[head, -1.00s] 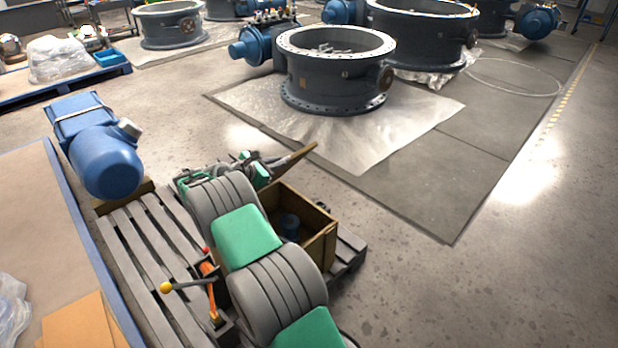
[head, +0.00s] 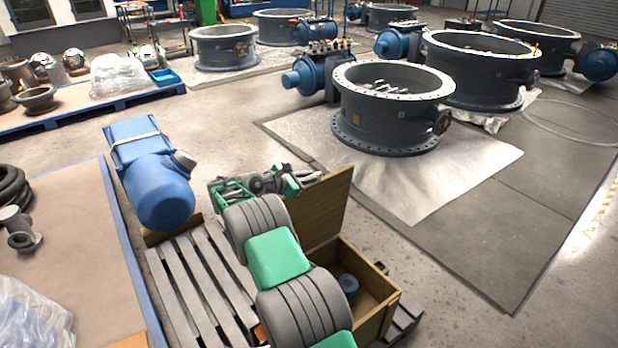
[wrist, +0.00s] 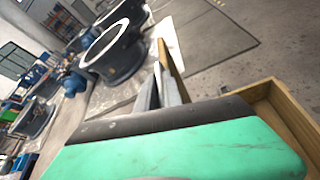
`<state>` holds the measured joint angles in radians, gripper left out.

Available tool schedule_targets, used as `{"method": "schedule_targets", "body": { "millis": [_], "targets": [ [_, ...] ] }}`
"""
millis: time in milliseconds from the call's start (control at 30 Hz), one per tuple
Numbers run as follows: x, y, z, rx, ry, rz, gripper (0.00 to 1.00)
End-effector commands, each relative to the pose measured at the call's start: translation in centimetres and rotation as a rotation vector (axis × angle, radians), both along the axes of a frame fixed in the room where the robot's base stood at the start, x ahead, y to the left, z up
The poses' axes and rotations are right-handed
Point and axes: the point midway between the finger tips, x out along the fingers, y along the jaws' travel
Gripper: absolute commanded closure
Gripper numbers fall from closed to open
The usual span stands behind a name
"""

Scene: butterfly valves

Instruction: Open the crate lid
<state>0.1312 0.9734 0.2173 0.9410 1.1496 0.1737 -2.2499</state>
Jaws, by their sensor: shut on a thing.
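The wooden crate (head: 385,320) stands at the lower middle of the head view, with a blue round part (head: 348,285) inside. Its brown lid (head: 325,208) is raised at the back side, its broad face showing and the crate's inside exposed. My gripper (head: 312,177) is at the lid's upper left edge, shut on it. In the wrist view the fingers (wrist: 159,75) close around the lid (wrist: 172,62), seen nearly edge-on, and the crate's rim (wrist: 285,105) shows at the right. My arm hides part of the crate's left side.
The crate stands on a grey slatted pallet (head: 195,290). A blue motor (head: 155,185) is left of my arm. A large flanged valve body (head: 390,115) rests on plastic sheeting behind the crate. Bare floor lies right of the crate.

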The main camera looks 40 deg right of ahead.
Motion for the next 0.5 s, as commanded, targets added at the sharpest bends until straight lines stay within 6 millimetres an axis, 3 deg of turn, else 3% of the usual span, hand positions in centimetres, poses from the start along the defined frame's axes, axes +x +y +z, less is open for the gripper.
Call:
{"method": "schedule_targets", "body": {
  "millis": [300, 333, 500],
  "targets": [
    [-0.09, -0.01, -0.65, 0.009, 0.009, 0.002, 1.0],
    [-0.09, -0.02, -0.67, 0.009, 0.009, 0.002, 0.88],
    [-0.18, -0.22, -0.49, 0.006, 0.007, -0.002, 0.74]
  ]
}}
